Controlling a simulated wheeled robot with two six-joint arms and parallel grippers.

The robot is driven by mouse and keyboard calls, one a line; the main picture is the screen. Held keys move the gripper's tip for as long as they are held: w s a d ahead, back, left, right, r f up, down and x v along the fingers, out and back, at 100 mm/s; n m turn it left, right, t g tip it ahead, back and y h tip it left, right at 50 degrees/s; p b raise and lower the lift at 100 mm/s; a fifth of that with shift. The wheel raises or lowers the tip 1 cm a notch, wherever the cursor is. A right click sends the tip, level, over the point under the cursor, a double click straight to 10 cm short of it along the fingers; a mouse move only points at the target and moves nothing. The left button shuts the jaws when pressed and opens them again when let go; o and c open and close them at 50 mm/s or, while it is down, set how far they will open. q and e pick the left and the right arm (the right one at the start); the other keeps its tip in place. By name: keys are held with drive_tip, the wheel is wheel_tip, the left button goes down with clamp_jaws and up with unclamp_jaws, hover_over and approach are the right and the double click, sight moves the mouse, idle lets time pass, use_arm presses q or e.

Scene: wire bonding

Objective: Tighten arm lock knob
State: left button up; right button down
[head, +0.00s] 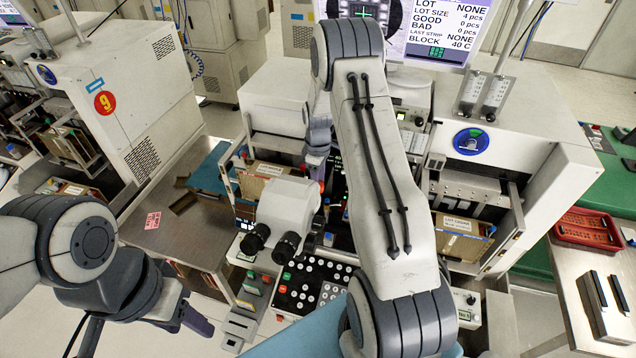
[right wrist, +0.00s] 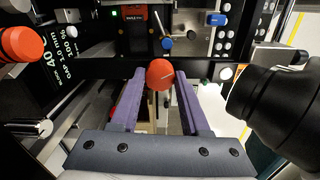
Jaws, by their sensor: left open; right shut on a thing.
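In the right wrist view a red round knob (right wrist: 160,75) with a pale mark on its face sits between the two purple fingers of my right gripper (right wrist: 161,84). The gripper is shut on this knob near the fingertips. In the head view my right gripper (head: 318,145) reaches down behind the white microscope head (head: 285,203), partly covered by my own arm, and the knob's grip is not clear there. My left gripper (head: 190,318) is open and empty at the lower left, above the floor and apart from the machine.
The microscope's black eyepiece (right wrist: 285,105) stands close on the right of the wrist view. An orange knob (right wrist: 22,43) is at the upper left. A button panel (head: 305,290) lies below the microscope. A red tray (head: 587,229) is on the right bench.

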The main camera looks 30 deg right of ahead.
drive_tip(key=m+b, duration=0.2)
drive_tip(key=m, duration=0.1)
drive_tip(key=shift+f, duration=0.1)
drive_tip(key=m+b, duration=0.2)
drive_tip(key=m, duration=0.3)
drive_tip(key=shift+w+b, duration=0.1)
drive_tip(key=shift+b, duration=0.2)
drive_tip(key=m+b, duration=0.1)
drive_tip(key=m, duration=0.3)
drive_tip(key=shift+b, duration=0.35)
drive_tip(key=m+b, duration=0.1)
drive_tip(key=m, duration=0.5)
drive_tip(key=m+b, duration=0.1)
drive_tip(key=m, duration=0.3)
drive_tip(key=shift+r, duration=0.2)
drive_tip(key=m+b, duration=0.1)
drive_tip(key=m, duration=0.5)
drive_tip(key=shift+d, duration=0.1)
drive_tip(key=m, duration=0.4)
drive_tip(key=shift+w+b, duration=0.1)
drive_tip(key=shift+b, duration=0.25)
drive_tip(key=m, duration=0.5)
drive_tip(key=shift+r, duration=0.15)
drive_tip(key=shift+m, duration=0.3)
